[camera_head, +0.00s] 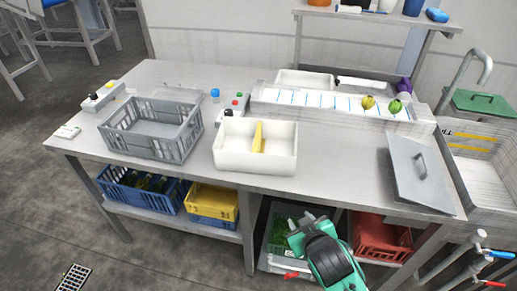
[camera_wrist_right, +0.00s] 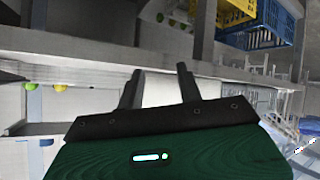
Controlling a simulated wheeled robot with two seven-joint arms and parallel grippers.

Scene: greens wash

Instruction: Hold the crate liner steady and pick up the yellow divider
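A white rectangular crate liner (camera_head: 256,162) sits on the metal table, near the middle of its front edge. A yellow divider (camera_head: 258,138) stands upright inside it, splitting it left and right. My right gripper (camera_head: 302,222) is in front of the table and below its top, to the right of and nearer than the liner, apart from it. In the right wrist view its two dark fingers (camera_wrist_right: 159,84) are spread with nothing visibly held between them. My left gripper is out of view.
A grey crate (camera_head: 150,148) stands left of the liner. A metal lid (camera_head: 420,180) lies at the right, beside the sink (camera_head: 480,165). Yellow (camera_head: 212,202), blue (camera_head: 140,190) and red (camera_head: 378,240) crates sit below. A white strip board (camera_head: 330,101) bearing produce lies behind.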

